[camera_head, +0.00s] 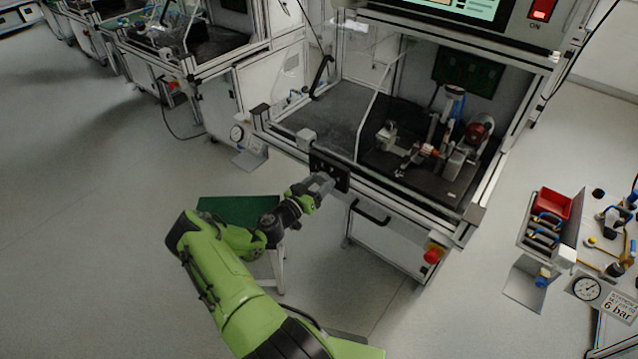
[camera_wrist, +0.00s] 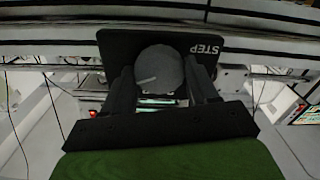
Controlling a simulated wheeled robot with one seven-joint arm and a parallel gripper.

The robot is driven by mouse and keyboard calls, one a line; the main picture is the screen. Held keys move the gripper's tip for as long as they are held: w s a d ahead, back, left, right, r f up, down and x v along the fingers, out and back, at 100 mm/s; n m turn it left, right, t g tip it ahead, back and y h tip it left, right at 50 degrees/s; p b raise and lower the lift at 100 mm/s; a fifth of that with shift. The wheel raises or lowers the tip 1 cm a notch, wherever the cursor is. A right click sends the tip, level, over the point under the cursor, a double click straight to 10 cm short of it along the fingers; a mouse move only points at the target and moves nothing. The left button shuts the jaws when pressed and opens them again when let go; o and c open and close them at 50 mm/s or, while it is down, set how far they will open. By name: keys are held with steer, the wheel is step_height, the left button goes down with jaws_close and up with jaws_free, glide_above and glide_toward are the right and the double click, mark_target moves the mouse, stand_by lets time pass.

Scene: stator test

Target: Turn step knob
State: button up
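The step knob (camera_wrist: 158,70) is a round grey dial with a short white mark pointing left in the wrist view. It sits on a black panel (camera_wrist: 112,45) with the label STEP, upside down, beside it. My gripper (camera_wrist: 160,76) has one dark finger on each side of the knob. The fingers are apart, but I cannot tell whether they press on it or leave small gaps. In the head view my gripper (camera_head: 322,184) is at the black panel (camera_head: 341,173) on the front rail of the test station, and it hides part of the panel.
The station's front rail (camera_head: 400,190) runs along both sides of the panel. A black drawer handle (camera_head: 370,211) and a red button (camera_head: 432,256) are below it. A dark green surface (camera_head: 240,207) stands left of my arm. Open floor lies at the left.

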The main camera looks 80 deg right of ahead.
steer(key=c, duration=0.4)
steer(key=shift+o, duration=0.2)
